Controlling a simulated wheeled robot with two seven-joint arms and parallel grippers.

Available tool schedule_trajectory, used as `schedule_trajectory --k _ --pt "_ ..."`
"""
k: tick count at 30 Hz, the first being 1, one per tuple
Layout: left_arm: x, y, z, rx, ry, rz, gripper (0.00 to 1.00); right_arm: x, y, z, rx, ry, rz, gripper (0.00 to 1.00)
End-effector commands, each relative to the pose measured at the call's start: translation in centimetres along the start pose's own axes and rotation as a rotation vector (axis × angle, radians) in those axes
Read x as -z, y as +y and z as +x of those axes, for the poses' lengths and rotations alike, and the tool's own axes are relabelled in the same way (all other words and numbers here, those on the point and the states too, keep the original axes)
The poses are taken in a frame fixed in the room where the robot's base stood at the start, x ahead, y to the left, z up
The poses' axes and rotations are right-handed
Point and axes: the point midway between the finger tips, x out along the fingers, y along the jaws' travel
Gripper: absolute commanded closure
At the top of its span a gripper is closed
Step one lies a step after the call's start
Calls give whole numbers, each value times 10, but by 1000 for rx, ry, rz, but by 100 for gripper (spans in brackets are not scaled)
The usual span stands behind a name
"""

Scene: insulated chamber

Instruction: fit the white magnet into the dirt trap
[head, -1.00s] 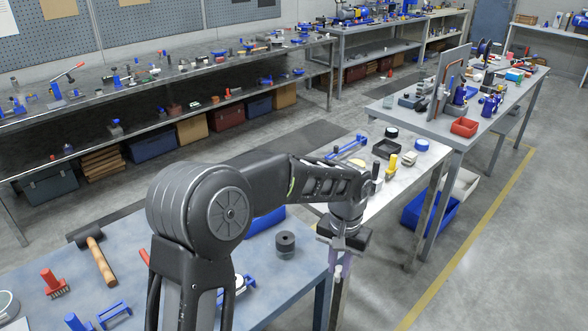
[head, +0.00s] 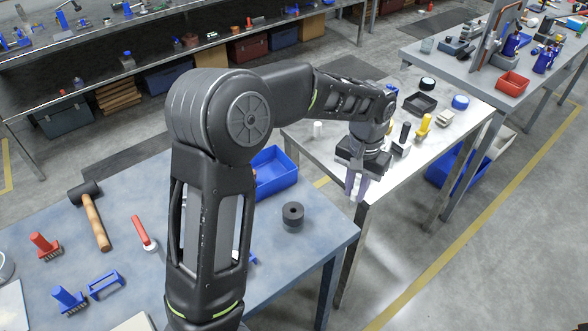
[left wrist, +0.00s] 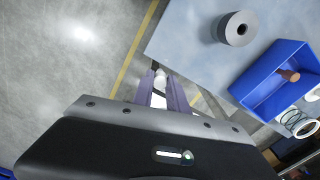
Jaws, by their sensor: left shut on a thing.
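My left gripper (head: 357,188) points down beside the near corner of the pale bench, right of the blue-grey table. In the left wrist view its two purple-grey fingers (left wrist: 160,92) are shut on a small white piece, which looks like the white magnet (left wrist: 159,84). Most of the piece is hidden between the fingers. A dark cylinder with a hole in its top (head: 292,216) stands upright on the blue-grey table, left of the gripper and apart from it. It also shows in the left wrist view (left wrist: 238,29). I cannot tell whether it is the dirt trap. My right gripper is not in view.
A blue bin (head: 272,172) is at the table's back edge. The pale bench (head: 335,140) carries a small white cylinder (head: 318,130), a black tray (head: 420,103) and a yellow-handled tool (head: 423,127).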

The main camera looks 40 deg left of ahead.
Motion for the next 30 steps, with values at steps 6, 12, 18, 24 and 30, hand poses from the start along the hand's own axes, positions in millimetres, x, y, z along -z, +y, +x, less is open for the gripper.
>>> schedule_trajectory --k 6,12,18,24,30 --pt "-40 -58 -43 -2 3 -10 100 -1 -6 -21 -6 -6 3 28" --pt "-85 -101 -70 -1 1 -6 100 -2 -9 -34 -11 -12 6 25" --pt "-98 -110 -73 0 0 -1 100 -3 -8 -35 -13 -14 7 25" --pt "-97 -110 -72 0 0 -1 100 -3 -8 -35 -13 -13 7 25" --pt "-98 -110 -68 0 0 -1 100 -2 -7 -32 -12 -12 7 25"
